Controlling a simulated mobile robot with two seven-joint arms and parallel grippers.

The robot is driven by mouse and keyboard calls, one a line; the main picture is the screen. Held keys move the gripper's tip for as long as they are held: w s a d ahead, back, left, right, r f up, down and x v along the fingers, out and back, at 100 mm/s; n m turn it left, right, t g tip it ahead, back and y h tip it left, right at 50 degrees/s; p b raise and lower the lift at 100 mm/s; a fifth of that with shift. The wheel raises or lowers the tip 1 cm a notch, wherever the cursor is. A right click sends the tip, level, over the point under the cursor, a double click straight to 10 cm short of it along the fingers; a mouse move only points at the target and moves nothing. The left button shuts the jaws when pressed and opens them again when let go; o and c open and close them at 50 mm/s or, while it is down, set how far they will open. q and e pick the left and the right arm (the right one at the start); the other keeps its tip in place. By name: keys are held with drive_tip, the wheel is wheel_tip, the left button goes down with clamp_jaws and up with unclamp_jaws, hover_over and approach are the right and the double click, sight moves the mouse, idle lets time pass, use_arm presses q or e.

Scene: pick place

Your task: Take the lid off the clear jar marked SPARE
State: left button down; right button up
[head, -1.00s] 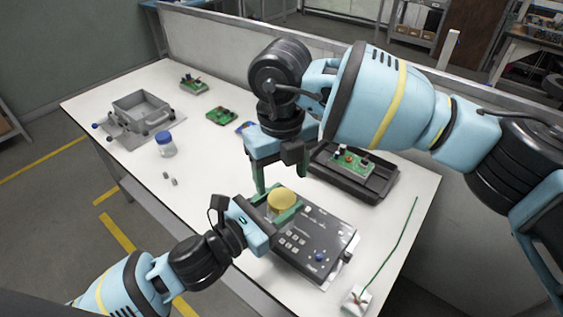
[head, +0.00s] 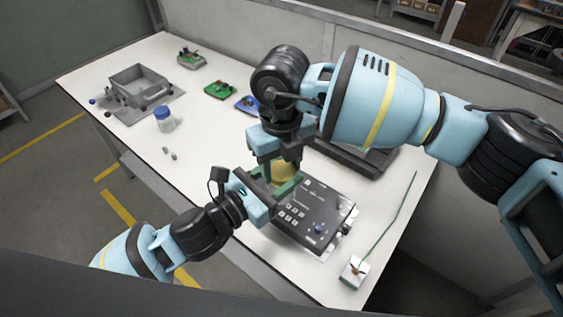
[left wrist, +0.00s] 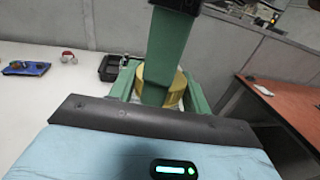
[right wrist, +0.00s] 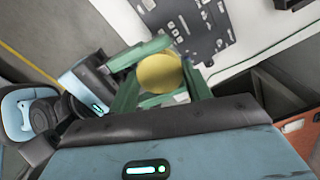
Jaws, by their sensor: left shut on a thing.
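My left gripper (head: 286,187) is shut around the jar below the lid. My right gripper (head: 279,168) points down from above, open, with its fingers on either side of the lid. The lid also shows between the fingers in the right wrist view (right wrist: 159,72) and partly behind a green finger in the left wrist view (left wrist: 174,88).
A second jar with a blue lid (head: 163,113) stands at the left of the white table (head: 215,135). A dark control panel (head: 318,212) lies beside the grippers. A grey box (head: 138,82), circuit boards (head: 220,90), a black tray (head: 350,162) and a green-wired block (head: 354,270) lie around.

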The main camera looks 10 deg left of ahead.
drive_tip(key=c, duration=0.3)
drive_tip(key=n, duration=0.4)
drive_tip(key=shift+c, duration=0.2)
idle(0.8)
drive_tip(key=o, duration=1.1)
drive_tip(key=shift+r, duration=2.3)
